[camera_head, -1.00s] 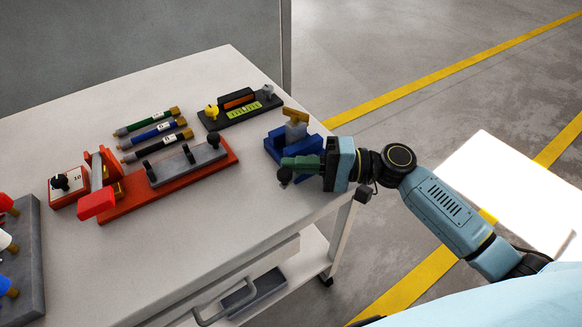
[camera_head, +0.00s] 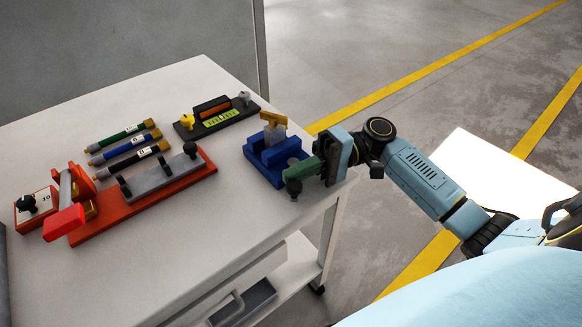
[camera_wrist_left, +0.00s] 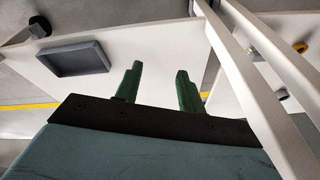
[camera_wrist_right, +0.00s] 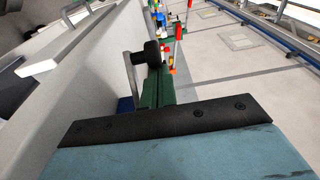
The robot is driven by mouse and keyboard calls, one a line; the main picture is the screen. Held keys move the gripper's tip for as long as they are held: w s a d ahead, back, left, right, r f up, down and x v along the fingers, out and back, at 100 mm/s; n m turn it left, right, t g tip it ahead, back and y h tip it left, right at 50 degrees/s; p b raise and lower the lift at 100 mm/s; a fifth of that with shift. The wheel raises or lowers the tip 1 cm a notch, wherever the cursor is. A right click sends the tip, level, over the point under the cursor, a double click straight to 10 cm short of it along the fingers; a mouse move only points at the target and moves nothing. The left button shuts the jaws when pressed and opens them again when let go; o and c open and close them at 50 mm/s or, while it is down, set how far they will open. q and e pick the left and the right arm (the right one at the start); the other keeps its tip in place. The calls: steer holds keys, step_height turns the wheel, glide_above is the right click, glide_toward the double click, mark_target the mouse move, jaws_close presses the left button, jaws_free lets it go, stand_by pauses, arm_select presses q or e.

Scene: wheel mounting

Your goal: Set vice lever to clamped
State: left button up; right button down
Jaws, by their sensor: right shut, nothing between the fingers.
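The blue vice (camera_head: 262,172) stands at the right end of the table, with a tan and grey piece (camera_head: 273,130) at its top. Its lever's black knob (camera_head: 293,187) is at the near right of the vice, close to the table edge. My right gripper (camera_head: 304,168) is shut and empty, its green fingers beside the knob. In the right wrist view the knob (camera_wrist_right: 152,49) and grey lever shaft (camera_wrist_right: 133,75) are right by the shut fingertips (camera_wrist_right: 160,75); contact is unclear. My left gripper (camera_wrist_left: 159,82) is open and empty, seen only in its wrist view.
A red fixture (camera_head: 120,217) with a grey bar, several pen-like tools (camera_head: 125,157), a black holder (camera_head: 218,124) and a red-white box (camera_head: 36,205) stand left of the vice. The table front (camera_head: 180,275) is clear.

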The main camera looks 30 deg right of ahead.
arm_select(q)
steer(key=shift+s+a+f, duration=0.1)
steer(key=shift+a+f, duration=0.15)
steer(key=shift+f, duration=0.25)
steer(key=shift+a+f, duration=0.2)
steer(key=shift+f, duration=0.3)
arm_select(e)
steer(key=shift+s+d, duration=0.15)
steer(key=shift+d, duration=0.25)
